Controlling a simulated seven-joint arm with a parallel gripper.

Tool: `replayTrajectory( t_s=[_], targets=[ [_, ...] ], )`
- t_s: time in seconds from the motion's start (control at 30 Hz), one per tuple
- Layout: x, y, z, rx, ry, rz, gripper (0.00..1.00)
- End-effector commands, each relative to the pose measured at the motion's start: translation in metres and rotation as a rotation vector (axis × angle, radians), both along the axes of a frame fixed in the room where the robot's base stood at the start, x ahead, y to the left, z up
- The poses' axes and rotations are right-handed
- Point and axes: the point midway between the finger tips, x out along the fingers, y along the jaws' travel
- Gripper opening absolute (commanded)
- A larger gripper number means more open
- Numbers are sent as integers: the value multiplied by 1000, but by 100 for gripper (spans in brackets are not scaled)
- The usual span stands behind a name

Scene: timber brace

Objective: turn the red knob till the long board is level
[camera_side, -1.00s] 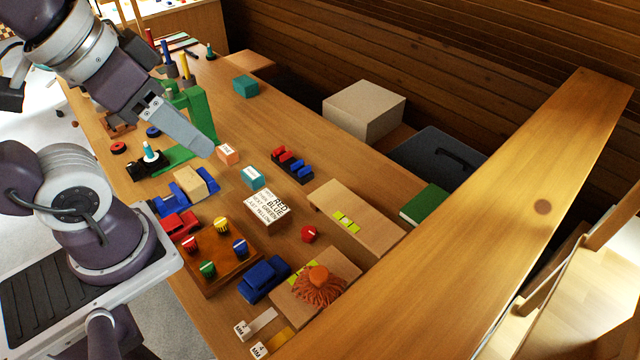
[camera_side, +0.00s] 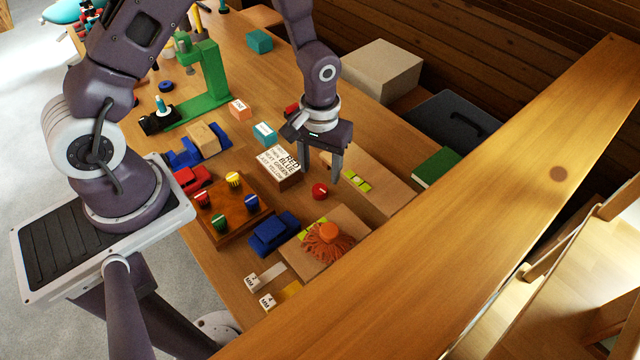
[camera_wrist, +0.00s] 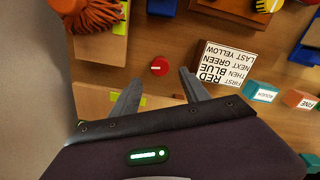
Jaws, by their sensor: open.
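A round red knob (camera_side: 320,190) with a pale mark on top stands alone on the bench; it also shows in the wrist view (camera_wrist: 159,67). My gripper (camera_side: 321,178) points down near it, open and empty. In the wrist view the knob lies just beyond the gap between my fingertips (camera_wrist: 155,82), and I see no contact. A long pale board (camera_side: 393,192) with a yellow-green level vial (camera_side: 356,180) lies beside the knob, partly hidden by my gripper. I cannot tell whether it is level. Another red knob (camera_side: 202,199) sits on a brown four-knob block.
The brown block (camera_side: 237,230) also bears yellow, blue and green knobs. A printed colour-order sign (camera_side: 278,165) stands left of my gripper. A second board (camera_side: 345,217) carries an orange shaggy object (camera_side: 328,240). A blue clamp-like piece (camera_side: 273,233) lies beside it.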

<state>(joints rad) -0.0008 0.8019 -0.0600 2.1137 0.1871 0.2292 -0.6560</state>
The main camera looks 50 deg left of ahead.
Motion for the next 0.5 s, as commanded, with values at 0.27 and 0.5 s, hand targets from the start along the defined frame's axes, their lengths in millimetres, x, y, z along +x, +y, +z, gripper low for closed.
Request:
replayTrajectory(
  t_s=[0.27,0.5],
  targets=[
    [-1,0,-52,1,4,-1,53],
    [-1,0,-65,0,1,-2,53]
  ],
)
